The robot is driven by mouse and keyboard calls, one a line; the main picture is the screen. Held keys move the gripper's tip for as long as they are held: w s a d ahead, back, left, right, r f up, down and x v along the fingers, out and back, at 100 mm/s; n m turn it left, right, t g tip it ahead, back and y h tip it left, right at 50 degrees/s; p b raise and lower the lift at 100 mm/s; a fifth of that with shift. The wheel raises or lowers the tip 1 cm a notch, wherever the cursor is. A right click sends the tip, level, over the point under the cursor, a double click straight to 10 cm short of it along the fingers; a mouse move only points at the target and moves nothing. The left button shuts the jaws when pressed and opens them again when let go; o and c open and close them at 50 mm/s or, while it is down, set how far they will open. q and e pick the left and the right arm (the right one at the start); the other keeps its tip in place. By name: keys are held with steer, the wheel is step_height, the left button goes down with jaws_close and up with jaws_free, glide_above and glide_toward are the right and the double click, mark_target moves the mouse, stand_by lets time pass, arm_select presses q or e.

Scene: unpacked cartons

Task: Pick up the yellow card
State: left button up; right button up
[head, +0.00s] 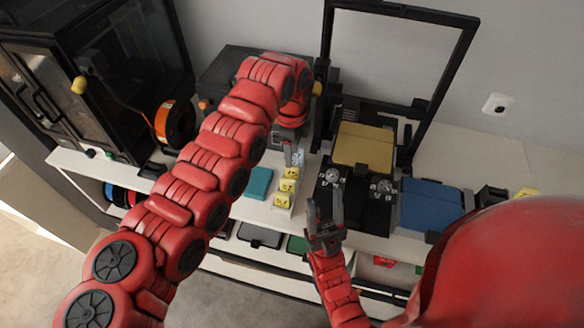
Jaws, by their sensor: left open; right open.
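A flat yellow card-like sheet (363,146) lies on the bed of the frame-shaped machine at the back centre. Three small yellow pieces with dark markings stand in a row on the white shelf; the middle piece (288,186) is one of them. I cannot tell which is the yellow card. My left gripper (295,160) points down just behind the small yellow pieces, open, its fingertips small and partly hidden. My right gripper (325,205) is open and empty, fingers pointing away from me, in front of the machine and right of the small pieces. Neither gripper holds anything yellow.
A teal piece (258,183) lies left of the small yellow pieces. The machine's black upright frame (451,75) rises at the back. An orange spool (175,122) sits at the left.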

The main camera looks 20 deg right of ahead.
mark_target(292, 174)
arm_select(q)
steer(key=shift+f, duration=0.45)
steer(key=shift+f+p, duration=0.35)
steer(key=shift+p, duration=0.25)
steer(key=f, duration=0.1)
steer(key=f+p, duration=0.2)
steer(key=shift+s+f, duration=0.3)
steer(key=shift+f, duration=0.05)
steer(key=shift+w+f, duration=0.1)
steer(key=shift+f, duration=0.2)
jaws_close()
